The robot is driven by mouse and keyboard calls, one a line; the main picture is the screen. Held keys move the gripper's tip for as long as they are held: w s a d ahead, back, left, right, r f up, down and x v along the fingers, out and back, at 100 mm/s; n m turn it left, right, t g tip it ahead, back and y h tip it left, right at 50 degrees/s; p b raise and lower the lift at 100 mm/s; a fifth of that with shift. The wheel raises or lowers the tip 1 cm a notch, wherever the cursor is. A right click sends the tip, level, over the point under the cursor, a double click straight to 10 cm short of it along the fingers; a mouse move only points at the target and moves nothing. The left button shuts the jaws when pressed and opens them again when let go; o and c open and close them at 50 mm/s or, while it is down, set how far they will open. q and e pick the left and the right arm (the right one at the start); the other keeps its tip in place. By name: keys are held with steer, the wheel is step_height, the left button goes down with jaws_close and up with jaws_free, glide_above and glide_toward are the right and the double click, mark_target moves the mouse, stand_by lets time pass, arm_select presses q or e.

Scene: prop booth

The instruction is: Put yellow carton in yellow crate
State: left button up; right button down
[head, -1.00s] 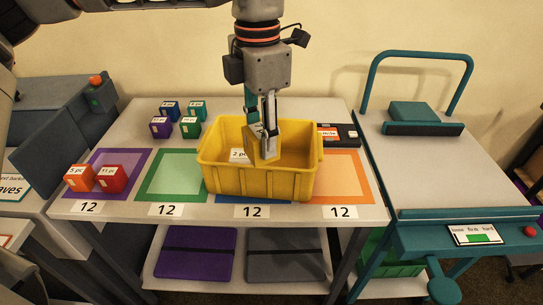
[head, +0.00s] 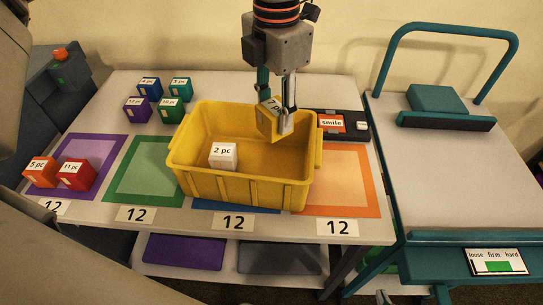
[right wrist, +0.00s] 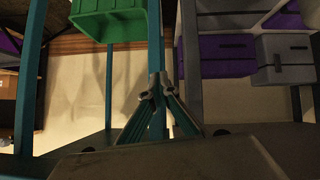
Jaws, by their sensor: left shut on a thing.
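The yellow carton (head: 266,122), labelled "7 pc", is held tilted between the fingers of my left gripper (head: 276,104). It hangs over the back right part of the yellow crate (head: 240,190), near the rim; its exact height is hard to judge. The crate stands open, with a white carton (head: 223,155) labelled "2 pc" inside on the left. My right gripper (right wrist: 156,92) shows only in the right wrist view, its fingers converging with nothing seen between them, in front of a teal post.
Orange and red cartons (head: 76,175) sit on the purple mat (head: 98,150). Several blue, purple and green cartons (head: 171,110) stand at the back left. A black device (head: 345,125) marked "smile" is right of the crate. The green mat (head: 150,165) is bare. A teal-framed cart (head: 440,180) stands right.

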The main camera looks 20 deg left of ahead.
arm_select(q)
step_height(320, 180, down, 14)
steer(key=shift+w+r+b, duration=0.1)
steer(key=shift+r+b, duration=0.05)
steer(key=shift+b, duration=0.7)
arm_select(e)
steer(key=shift+w+d+f, duration=0.25)
steer(key=shift+d+f, duration=0.05)
steer(key=shift+f, duration=0.15)
arm_select(q)
steer(key=shift+f, duration=0.2)
steer(key=o, duration=1.2)
arm_select(e)
steer(key=shift+f, duration=0.1)
